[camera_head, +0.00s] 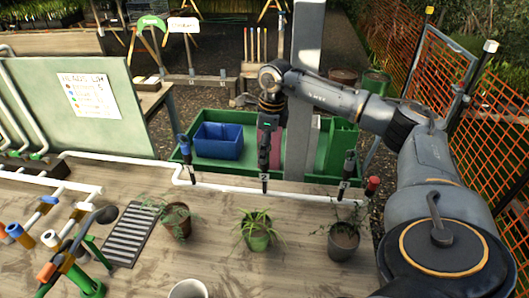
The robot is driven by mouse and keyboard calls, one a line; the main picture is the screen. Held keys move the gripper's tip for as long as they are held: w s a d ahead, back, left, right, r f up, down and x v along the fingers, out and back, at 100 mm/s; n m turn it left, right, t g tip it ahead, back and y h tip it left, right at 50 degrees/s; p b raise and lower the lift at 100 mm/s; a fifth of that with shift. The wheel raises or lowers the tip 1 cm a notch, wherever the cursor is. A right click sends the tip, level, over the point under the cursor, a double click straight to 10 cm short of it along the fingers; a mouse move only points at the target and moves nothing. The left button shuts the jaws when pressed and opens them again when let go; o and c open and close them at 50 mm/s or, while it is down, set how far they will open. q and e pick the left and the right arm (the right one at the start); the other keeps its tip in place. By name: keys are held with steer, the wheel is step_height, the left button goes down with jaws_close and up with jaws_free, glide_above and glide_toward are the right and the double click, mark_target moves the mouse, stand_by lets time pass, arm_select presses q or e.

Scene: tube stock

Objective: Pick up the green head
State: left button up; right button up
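I cannot single out the green head with certainty. A green piece (90,287) with a thin green rod stands at the lower left, among colour-banded parts. A dark rounded head (105,214) shows just above it. My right arm comes in from the right, and its gripper (265,152) points down over the mark 2 on the white pipe (226,186). The gripper is dark and small here, and blends with the dark upright there. I cannot tell whether its fingers are open or hold something. My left gripper is not in view.
A blue-topped upright (184,148) stands at mark 1 and a dark one (348,164) at mark 3. A red piece (373,185) sits at the right. Potted plants, one (257,238) in the middle, stand on the table. A blue bin (218,141) lies beyond.

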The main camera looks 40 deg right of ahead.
steer(key=c, duration=0.9)
steer(key=shift+o, duration=0.2)
steer(key=shift+r, duration=0.1)
steer(key=shift+r+b, duration=0.5)
steer(key=shift+b, duration=0.05)
steer(key=w+a+r+b, duration=0.2)
steer(key=a+r+b, duration=0.3)
steer(key=a+r, duration=0.7)
steer(key=shift+a, duration=1)
steer(key=shift+r, duration=0.1)
steer(key=shift+r+p, duration=2.4)
steer(key=shift+p, duration=0.1)
